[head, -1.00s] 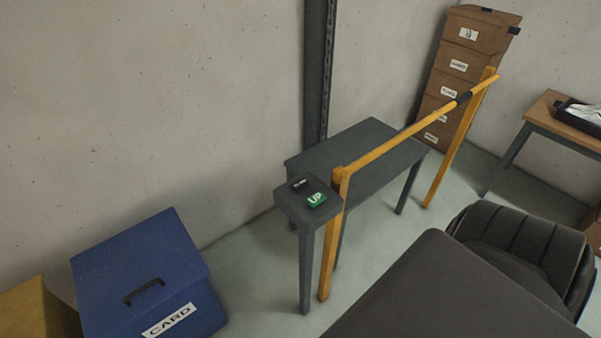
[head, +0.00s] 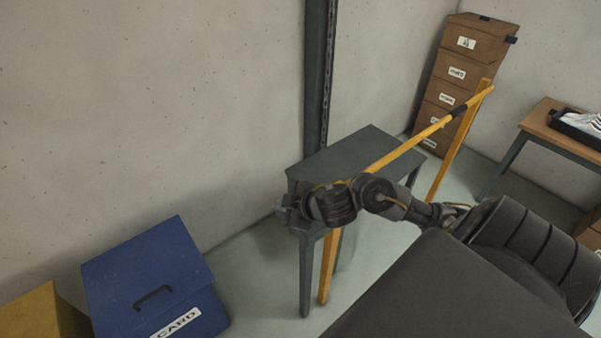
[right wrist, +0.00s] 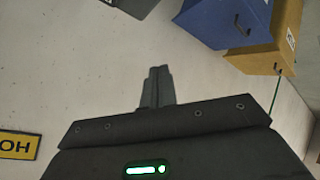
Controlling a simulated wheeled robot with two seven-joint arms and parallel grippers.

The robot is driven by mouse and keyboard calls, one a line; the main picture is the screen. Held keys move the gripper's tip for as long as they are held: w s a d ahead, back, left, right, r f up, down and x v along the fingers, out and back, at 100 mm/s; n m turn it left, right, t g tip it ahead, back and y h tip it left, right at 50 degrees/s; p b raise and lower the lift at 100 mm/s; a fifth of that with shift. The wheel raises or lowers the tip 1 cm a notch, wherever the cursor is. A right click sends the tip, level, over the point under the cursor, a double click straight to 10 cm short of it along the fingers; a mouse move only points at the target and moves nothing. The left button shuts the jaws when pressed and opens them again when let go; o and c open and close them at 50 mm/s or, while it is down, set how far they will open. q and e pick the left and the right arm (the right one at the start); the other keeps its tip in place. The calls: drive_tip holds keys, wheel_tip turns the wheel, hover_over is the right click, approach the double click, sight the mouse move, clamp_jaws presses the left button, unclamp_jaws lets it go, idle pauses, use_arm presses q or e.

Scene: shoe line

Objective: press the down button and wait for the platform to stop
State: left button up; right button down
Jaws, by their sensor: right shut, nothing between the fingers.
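The button panel (head: 308,233) is a small dark box on a leg at the near left corner of the grey platform (head: 350,152). My right forearm and gripper cover its top, so neither the green UP button nor the dark button beside it shows now. My right gripper (head: 283,208) is shut and empty, over or beside the panel's left side; I cannot tell whether it touches. Its closed fingers (right wrist: 158,78) show in the right wrist view, with no button seen at the tips. The platform stands level beside the dark mast. My left gripper is not in view.
A yellow rail (head: 415,137) on posts runs along the platform's near side. A blue CARD bin (head: 150,280) and a yellow bin (head: 35,315) stand at lower left. Stacked brown boxes (head: 458,75) and a wooden table (head: 545,115) are at the right.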

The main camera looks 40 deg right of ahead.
drive_tip(key=w+d+r+n+g, duration=0.1)
drive_tip(key=w+d+r, duration=0.1)
drive_tip(key=d+r, duration=0.4)
drive_tip(key=d, duration=0.3)
drive_tip(key=shift+w+d+h, duration=0.15)
drive_tip(key=shift+d+h, duration=0.25)
drive_tip(key=shift+w+f, duration=0.1)
wheel_tip(320, 180, down, 8)
drive_tip(key=b, duration=0.8)
drive_tip(key=shift+r, duration=0.25)
drive_tip(key=shift+f+b, duration=0.6)
drive_tip(key=shift+f, duration=0.05)
idle(0.4)
